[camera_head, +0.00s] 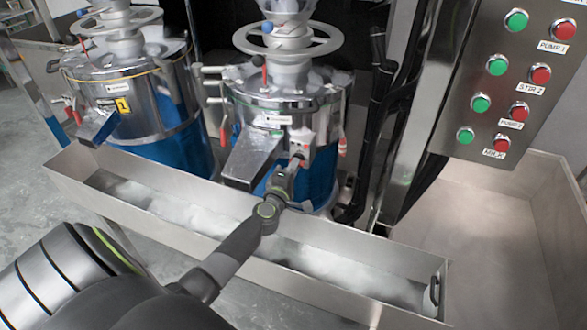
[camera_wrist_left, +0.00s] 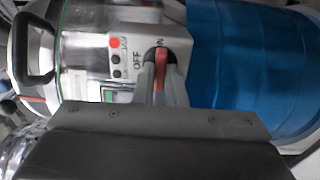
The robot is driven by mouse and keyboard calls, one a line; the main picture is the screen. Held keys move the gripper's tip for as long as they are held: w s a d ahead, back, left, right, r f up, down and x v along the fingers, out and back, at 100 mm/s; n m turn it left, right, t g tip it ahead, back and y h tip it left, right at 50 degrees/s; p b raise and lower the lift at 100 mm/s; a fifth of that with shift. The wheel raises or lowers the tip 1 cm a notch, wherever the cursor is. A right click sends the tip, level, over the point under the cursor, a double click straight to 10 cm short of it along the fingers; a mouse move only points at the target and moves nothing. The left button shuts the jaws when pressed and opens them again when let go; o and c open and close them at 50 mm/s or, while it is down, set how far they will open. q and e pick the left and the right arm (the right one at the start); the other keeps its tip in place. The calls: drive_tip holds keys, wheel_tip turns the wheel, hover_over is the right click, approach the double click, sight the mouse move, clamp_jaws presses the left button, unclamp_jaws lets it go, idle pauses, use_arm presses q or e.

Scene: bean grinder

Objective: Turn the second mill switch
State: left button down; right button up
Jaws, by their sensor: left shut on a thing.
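The second mill (camera_head: 285,105) is a steel drum with a blue lower part, right of a similar first mill (camera_head: 130,95). Its small switch box (camera_head: 300,142) sits low on its front. In the left wrist view the red mill switch (camera_wrist_left: 161,58) shows between the fingers, with OFF lettering on its left and ON lettering above it. The red handle lies along the picture's vertical, in line with ON. My left gripper (camera_wrist_left: 160,75) is shut on the switch; it shows at the box in the head view (camera_head: 295,170). My right gripper is out of view.
A long steel trough (camera_head: 240,225) holding white material runs below the mills, under my left arm. A control panel (camera_head: 510,80) with green and red buttons stands at the right. Black hoses (camera_head: 375,120) hang beside the second mill. A spout (camera_head: 252,155) is just left of the gripper.

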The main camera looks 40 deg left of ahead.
use_arm(q)
drive_tip(key=shift+n, duration=0.4)
drive_tip(key=shift+f+n+b, duration=0.1)
drive_tip(key=shift+n+b, duration=0.7)
drive_tip(key=shift+n, duration=7.8)
drive_tip(key=c, duration=1.5)
unclamp_jaws()
drive_tip(key=shift+s, duration=0.15)
